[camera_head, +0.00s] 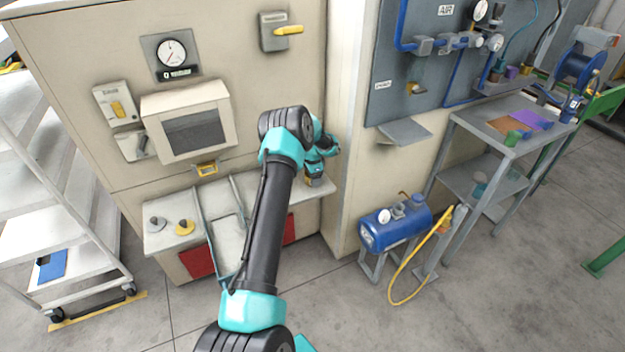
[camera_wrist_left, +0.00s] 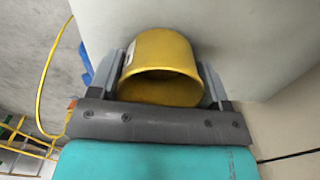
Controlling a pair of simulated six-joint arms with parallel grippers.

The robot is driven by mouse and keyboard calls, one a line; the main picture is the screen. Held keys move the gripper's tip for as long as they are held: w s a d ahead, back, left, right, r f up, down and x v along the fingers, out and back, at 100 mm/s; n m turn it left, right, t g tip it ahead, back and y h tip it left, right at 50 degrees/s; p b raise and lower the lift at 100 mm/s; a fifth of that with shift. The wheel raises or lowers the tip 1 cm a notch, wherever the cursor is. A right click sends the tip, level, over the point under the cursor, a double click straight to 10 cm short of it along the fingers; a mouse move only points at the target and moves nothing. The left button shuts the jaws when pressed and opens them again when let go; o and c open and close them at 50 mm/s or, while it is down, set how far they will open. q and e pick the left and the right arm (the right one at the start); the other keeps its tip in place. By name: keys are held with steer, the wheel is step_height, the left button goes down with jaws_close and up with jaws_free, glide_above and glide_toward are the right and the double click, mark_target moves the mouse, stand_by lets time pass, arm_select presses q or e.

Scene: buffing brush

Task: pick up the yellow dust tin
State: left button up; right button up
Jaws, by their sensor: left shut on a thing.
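The yellow dust tin (camera_wrist_left: 160,62) fills the middle of the left wrist view, its open end facing the camera and a small pale label on its side. My left gripper (camera_head: 315,179) is shut on it, with one grey finger against each side of the tin. In the head view only a small yellow part of the tin (camera_head: 314,183) shows below the gripper, over the right end of the pale bench (camera_head: 262,190). I cannot tell whether it touches the bench. My right gripper is not in view.
A beige cabinet (camera_head: 235,50) with a gauge and a boxy hood stands behind the bench. Two small knobs (camera_head: 184,227) are at the bench's left.

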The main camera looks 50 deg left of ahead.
arm_select(q)
steer(key=c, duration=0.4)
steer(key=shift+o, duration=0.2)
steer(key=shift+r, duration=0.1)
steer(key=shift+r, duration=0.55)
step_height(320, 180, up, 2)
steer(key=shift+r, duration=0.15)
steer(key=s+d+r, duration=0.1)
steer(key=s+d, duration=0.9)
steer(key=d, duration=0.2)
steer(key=shift+s+r, duration=0.2)
steer(key=shift+s, duration=0.1)
